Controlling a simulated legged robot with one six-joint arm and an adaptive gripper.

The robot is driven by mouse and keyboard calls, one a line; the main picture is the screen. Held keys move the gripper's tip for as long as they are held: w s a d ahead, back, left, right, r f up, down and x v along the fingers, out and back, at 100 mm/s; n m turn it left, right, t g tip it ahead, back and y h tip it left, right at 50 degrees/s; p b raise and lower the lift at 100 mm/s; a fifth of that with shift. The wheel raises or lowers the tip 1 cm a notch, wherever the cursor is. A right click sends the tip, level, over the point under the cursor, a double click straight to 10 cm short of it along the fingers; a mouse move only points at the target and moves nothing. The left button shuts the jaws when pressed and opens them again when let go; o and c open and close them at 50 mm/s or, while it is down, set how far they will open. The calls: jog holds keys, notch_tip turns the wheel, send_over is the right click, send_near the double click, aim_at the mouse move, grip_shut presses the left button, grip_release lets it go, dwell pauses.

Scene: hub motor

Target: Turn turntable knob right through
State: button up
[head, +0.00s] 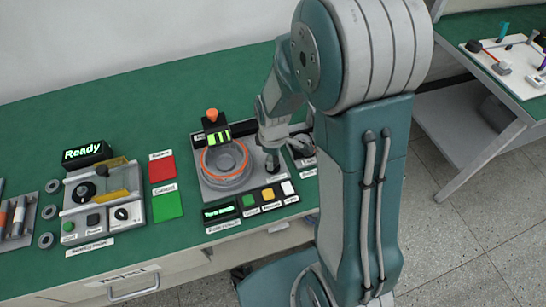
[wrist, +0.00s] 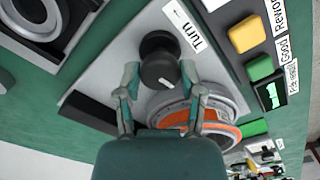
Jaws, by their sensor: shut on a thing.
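The black turntable knob (wrist: 158,48) stands upright on the grey plate of the turntable station, beside a "Turn" label (wrist: 187,27) in the wrist view. My gripper (wrist: 159,82) has one finger on each side of it and is shut on it. A white mark shows on the knob's lower part. In the head view the knob (head: 272,165) shows just below my gripper (head: 271,143). The round turntable (head: 226,165) with an orange ring is left of it. It also shows behind my right finger in the wrist view (wrist: 222,132), partly hidden.
A bench station (head: 103,198) with a "Ready" sign stands left, by red and green pads (head: 166,207). My arm hides the bench's right part.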

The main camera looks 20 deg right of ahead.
jog(key=m, duration=0.5)
jog(key=shift+w+m, duration=0.1)
jog(key=shift+m, duration=0.2)
jog(key=m, duration=1)
jog(key=shift+m, duration=0.4)
jog(key=m, duration=0.5)
jog(key=o, duration=1.2)
jog(key=shift+c, duration=0.2)
